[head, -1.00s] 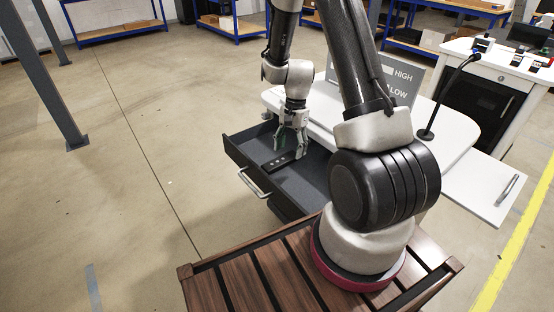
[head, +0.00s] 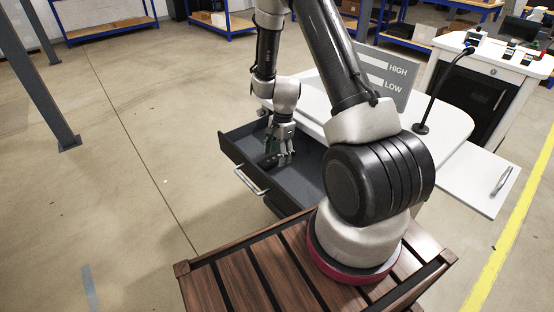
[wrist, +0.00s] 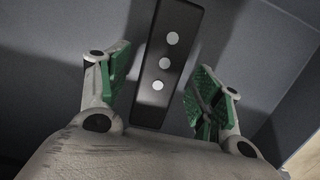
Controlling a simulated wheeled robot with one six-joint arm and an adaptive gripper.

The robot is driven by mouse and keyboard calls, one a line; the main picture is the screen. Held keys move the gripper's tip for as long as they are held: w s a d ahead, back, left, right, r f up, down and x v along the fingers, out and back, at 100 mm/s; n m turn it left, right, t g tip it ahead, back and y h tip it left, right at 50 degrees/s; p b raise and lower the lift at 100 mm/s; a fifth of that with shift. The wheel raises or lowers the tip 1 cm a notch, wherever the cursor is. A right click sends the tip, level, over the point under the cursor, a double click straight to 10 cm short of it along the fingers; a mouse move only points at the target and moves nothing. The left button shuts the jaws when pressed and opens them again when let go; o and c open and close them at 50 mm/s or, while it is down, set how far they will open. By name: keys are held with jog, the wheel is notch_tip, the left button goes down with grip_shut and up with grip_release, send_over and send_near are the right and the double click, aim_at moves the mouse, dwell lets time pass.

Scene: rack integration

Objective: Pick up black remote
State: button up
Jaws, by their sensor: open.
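The black remote (wrist: 168,58) with several pale round buttons lies on the floor of the open dark grey drawer (head: 300,186). In the wrist view it runs lengthwise between the two green-padded fingers of my gripper (wrist: 160,92). The fingers stand apart on either side of it, and a gap shows between each pad and the remote. In the head view my gripper (head: 277,160) points down inside the drawer and mostly hides the remote. Whether the fingertips touch the drawer floor cannot be told.
The drawer's front wall and handle (head: 250,180) stand close to my gripper. A white desk top (head: 450,125) with a HIGH/LOW sign (head: 392,75) and a black gooseneck microphone (head: 440,92) lies to the right. Open floor is at left.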

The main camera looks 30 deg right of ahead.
jog(key=shift+f, duration=0.25)
jog(key=c, duration=1.1)
jog(key=shift+c, duration=0.2)
jog(key=shift+r, duration=0.1)
